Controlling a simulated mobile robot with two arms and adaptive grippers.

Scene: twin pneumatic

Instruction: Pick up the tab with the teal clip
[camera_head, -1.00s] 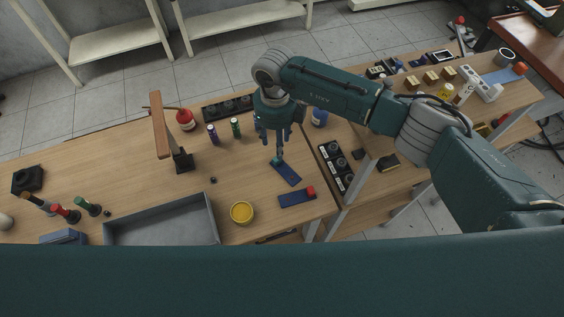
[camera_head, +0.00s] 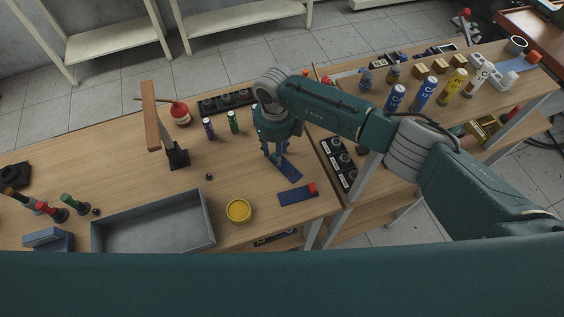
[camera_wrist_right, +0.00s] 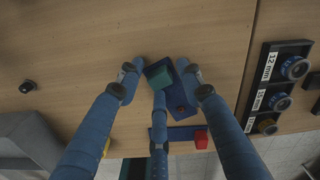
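The tab with the teal clip is a flat dark blue plate (camera_head: 291,172) lying on the table near its right end. In the right wrist view, its teal clip (camera_wrist_right: 160,77) sits at the upper left of the blue plate (camera_wrist_right: 184,84). My right gripper (camera_head: 276,154) is above the clip end, pointing down. In the wrist view, its fingers (camera_wrist_right: 160,93) are spread, with tips around the clip and gaps at the sides. Whether the lower finger touches the clip is unclear. In the head view the gripper hides the clip. My left gripper is out of view.
A second blue tab with a red clip (camera_head: 311,188) lies just in front. A yellow bowl (camera_head: 238,210) and grey tray (camera_head: 205,207) are to the left. A black labelled holder (camera_head: 338,163) stands to the right.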

